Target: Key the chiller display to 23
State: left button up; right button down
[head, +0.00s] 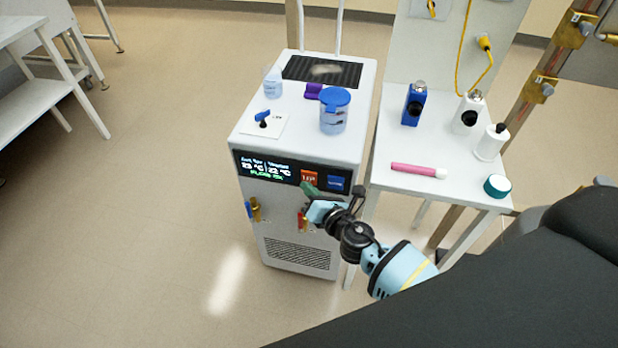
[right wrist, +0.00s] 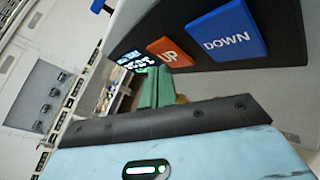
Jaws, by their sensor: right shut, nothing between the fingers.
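The white chiller (head: 300,133) stands in the middle of the head view. Its dark display (head: 262,168) seems to read 23 °C at left and 22 °C at right, with green text below; the small header is unclear. Right of it are the orange UP button (head: 309,178) and blue DOWN button (head: 336,183). Both show in the right wrist view, UP (right wrist: 169,52) and DOWN (right wrist: 227,32). My right gripper (head: 309,189) is shut and empty, its green fingertips (right wrist: 155,86) just below the UP button. I cannot tell whether they touch the panel. My left gripper is out of view.
Blue-handled and red-handled brass valves (head: 304,219) sit on the chiller's front below the panel. A blue-lidded jar (head: 334,110) and small items stand on top. A white table (head: 440,150) with bottles and a pink tube stands close at right.

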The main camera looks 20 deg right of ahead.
jog(key=shift+s+a, duration=0.15)
jog(key=shift+s, duration=0.05)
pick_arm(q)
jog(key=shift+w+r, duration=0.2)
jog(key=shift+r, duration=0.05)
pick_arm(e)
jog(key=shift+s+a, duration=0.7)
jog(key=shift+s, duration=0.35)
jog(key=shift+s+a, duration=0.65)
jog(key=shift+s, duration=0.35)
